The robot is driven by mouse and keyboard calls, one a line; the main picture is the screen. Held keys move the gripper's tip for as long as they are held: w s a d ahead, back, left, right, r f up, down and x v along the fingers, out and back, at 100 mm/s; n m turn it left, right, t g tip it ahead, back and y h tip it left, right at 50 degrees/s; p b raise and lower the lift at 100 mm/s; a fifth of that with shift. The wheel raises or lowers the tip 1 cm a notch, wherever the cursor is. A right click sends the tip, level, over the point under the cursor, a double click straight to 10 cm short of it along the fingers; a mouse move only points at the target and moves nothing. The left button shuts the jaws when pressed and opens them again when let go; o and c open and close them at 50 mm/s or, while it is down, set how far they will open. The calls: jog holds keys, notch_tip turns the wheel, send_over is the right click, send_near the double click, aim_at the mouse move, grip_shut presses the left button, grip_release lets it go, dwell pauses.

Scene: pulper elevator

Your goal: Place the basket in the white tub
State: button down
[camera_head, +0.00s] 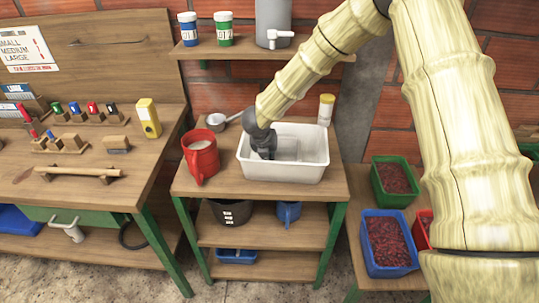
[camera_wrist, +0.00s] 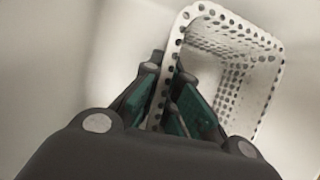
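The white tub (camera_head: 308,172) stands on the small wooden table, and its pale inner surface fills the background in the wrist view. The basket (camera_wrist: 258,48) is white, perforated and open-topped. It lies within the tub's outline, tilted in the wrist view; in the head view it is partly visible (camera_head: 287,149) to the right of my gripper. My gripper (camera_head: 266,150) reaches down into the tub at its left side. In the wrist view its green-padded fingers (camera_wrist: 169,75) are close together on both sides of the basket's near-left wall, shut on it. The basket's underside contact is hidden.
A red jug (camera_head: 201,157) stands left of the tub, a metal scoop (camera_head: 222,120) behind it, and a white container with a yellow lid (camera_head: 326,109) at the back right. A shelf (camera_head: 246,50) overhangs behind. Blue and green crates (camera_head: 389,268) of red berries stand right.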

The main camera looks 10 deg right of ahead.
jog(key=shift+f, duration=0.1)
jog(key=c, duration=1.6)
grip_release()
jog(key=shift+c, duration=0.2)
jog(key=b+v, duration=0.1)
jog(key=v, duration=1.1)
